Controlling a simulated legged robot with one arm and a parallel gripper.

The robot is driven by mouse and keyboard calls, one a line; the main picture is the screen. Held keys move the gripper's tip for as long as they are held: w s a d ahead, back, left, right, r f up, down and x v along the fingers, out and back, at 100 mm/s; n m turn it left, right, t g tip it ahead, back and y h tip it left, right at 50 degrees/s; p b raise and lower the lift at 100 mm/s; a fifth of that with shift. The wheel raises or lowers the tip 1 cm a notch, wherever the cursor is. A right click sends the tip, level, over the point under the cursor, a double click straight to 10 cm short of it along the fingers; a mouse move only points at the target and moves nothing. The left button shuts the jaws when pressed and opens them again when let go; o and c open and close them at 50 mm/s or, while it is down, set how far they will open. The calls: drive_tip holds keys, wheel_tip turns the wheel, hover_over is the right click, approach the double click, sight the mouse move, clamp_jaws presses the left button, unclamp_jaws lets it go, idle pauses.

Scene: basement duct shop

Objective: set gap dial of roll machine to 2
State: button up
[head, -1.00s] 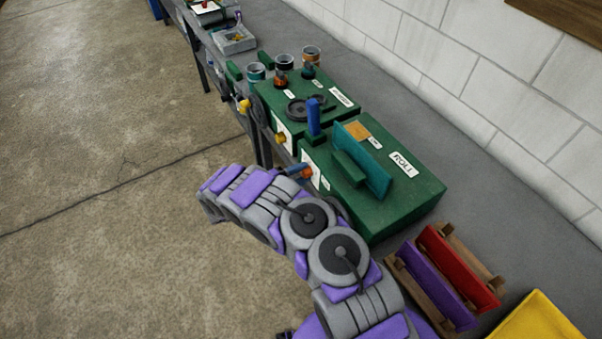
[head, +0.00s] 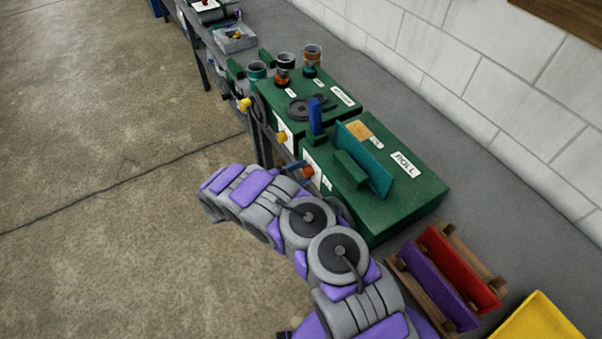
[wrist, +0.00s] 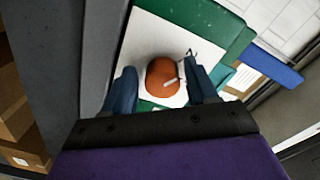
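The green roll machine (head: 400,205), labelled ROLL, stands on the bench. Its orange gap dial (head: 307,172) sits on a white plate on the front face. My gripper (wrist: 160,90) is open, with one blue finger on each side of the dial and a gap visible beside each. In the head view my gripper (head: 294,167) is at the front of the machine.
Another green machine (head: 335,95) with a yellow knob (head: 281,137) stands just beyond. A wooden rack with purple and red pieces (head: 460,270) and a yellow tray (head: 540,322) are at the near right. Open floor (head: 90,130) lies left.

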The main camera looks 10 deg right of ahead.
drive_tip(key=shift+o, duration=0.7)
drive_tip(key=shift+s+r, duration=0.15)
drive_tip(key=shift+r, duration=0.05)
drive_tip(key=v, duration=1.7)
drive_tip(key=shift+a, duration=0.35)
